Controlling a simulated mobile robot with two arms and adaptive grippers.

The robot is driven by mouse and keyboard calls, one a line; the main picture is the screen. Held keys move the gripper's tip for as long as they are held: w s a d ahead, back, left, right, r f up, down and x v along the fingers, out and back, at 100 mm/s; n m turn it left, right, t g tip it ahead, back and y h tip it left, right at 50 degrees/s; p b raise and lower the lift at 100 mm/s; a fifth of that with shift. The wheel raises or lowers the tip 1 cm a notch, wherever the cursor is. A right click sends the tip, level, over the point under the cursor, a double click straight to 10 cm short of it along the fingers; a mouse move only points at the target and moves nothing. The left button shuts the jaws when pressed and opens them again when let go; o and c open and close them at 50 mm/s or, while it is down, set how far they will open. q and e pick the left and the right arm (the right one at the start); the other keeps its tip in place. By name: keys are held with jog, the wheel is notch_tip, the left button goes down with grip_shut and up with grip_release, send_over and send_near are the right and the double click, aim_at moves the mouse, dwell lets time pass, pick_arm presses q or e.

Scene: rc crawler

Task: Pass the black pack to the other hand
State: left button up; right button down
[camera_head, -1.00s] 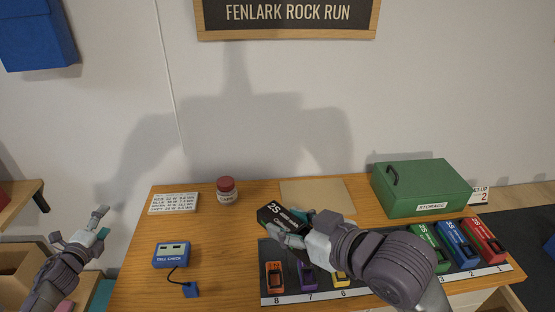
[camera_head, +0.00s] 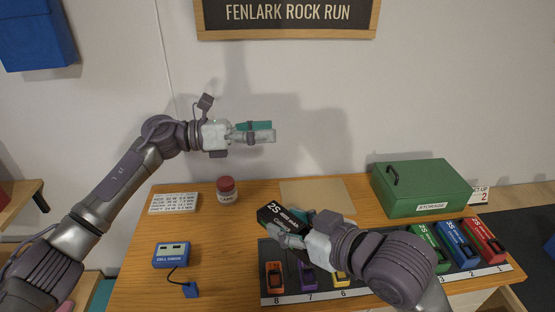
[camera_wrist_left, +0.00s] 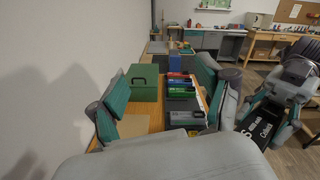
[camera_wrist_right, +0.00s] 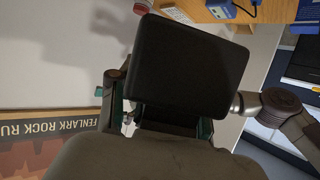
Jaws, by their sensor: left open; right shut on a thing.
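The black pack (camera_head: 281,214), with white lettering reading 2S, is held in my right gripper (camera_head: 290,232) above the front middle of the wooden table. In the right wrist view the black pack (camera_wrist_right: 190,65) fills the space between the fingers (camera_wrist_right: 165,105). My left gripper (camera_head: 262,132) is open and empty, higher up and behind the pack, in front of the wall, with its fingers pointing right. In the left wrist view its fingers (camera_wrist_left: 160,110) stand apart with nothing between them, and the pack (camera_wrist_left: 262,125) shows at the right.
Orange (camera_head: 275,277), purple (camera_head: 306,276), yellow, green, blue (camera_head: 457,243) and red packs stand in the numbered rack (camera_head: 285,298) along the front. A green storage box (camera_head: 420,188), a jar (camera_head: 227,191) and a blue cell checker (camera_head: 171,254) stand on the table.

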pick_arm(q)
jog(key=s+d+r+m+g+y, duration=0.2)
jog(key=s+d+m+g, duration=0.1)
jog(key=s+d+m, duration=0.15)
pick_arm(e)
jog(key=shift+r, duration=0.1)
pick_arm(q)
jog(key=m+t+y, duration=0.1)
jog(key=m+y, duration=0.9)
jog(key=y, duration=0.6)
send_over(277, 210)
notch_tip(277, 210, down, 12)
jog(key=shift+f, duration=0.15)
